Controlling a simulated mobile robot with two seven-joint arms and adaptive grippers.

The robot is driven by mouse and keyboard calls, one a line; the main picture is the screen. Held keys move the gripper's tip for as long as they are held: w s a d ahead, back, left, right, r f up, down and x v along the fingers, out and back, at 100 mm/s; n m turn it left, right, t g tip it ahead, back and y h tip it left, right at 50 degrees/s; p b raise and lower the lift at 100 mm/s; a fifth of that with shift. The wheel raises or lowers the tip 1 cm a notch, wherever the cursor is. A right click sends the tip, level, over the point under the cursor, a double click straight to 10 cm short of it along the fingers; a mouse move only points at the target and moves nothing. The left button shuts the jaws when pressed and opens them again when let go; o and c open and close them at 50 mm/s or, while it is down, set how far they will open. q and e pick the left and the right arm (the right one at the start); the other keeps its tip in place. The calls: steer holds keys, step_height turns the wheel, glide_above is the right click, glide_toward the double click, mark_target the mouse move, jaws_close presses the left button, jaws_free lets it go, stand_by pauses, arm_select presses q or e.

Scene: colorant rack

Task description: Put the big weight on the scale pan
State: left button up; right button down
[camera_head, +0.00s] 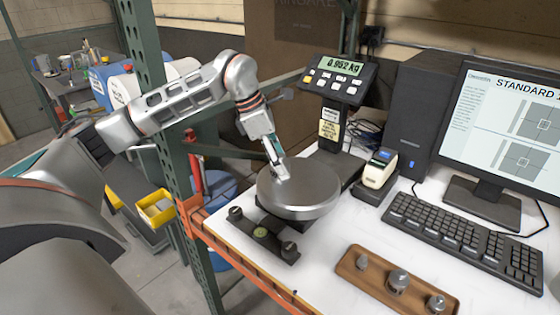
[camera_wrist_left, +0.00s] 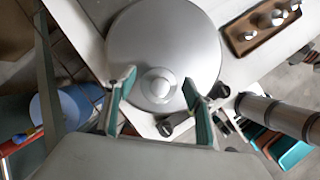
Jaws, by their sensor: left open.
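The round steel scale pan (camera_head: 315,198) sits on the white bench, and its scale display (camera_head: 338,67) appears to read 0.952 kg. My left gripper (camera_head: 276,157) is low over the left part of the pan, pointing down. In the left wrist view, a round silver weight (camera_wrist_left: 158,86) with a knob shows on the pan (camera_wrist_left: 160,35), between the open, teal-padded fingers. The fingers appear apart from it. In the head view that weight is mostly hidden by the gripper. My right gripper is not in view.
A wooden tray (camera_head: 345,270) with three silver weights lies at the front of the bench. A label printer (camera_head: 380,170), keyboard (camera_head: 465,236) and monitor (camera_head: 515,130) stand to the right. A green rack post (camera_head: 150,60) rises behind my left arm.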

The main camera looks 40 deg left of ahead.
arm_select(q)
steer(key=v, duration=1.2)
stand_by(0.3)
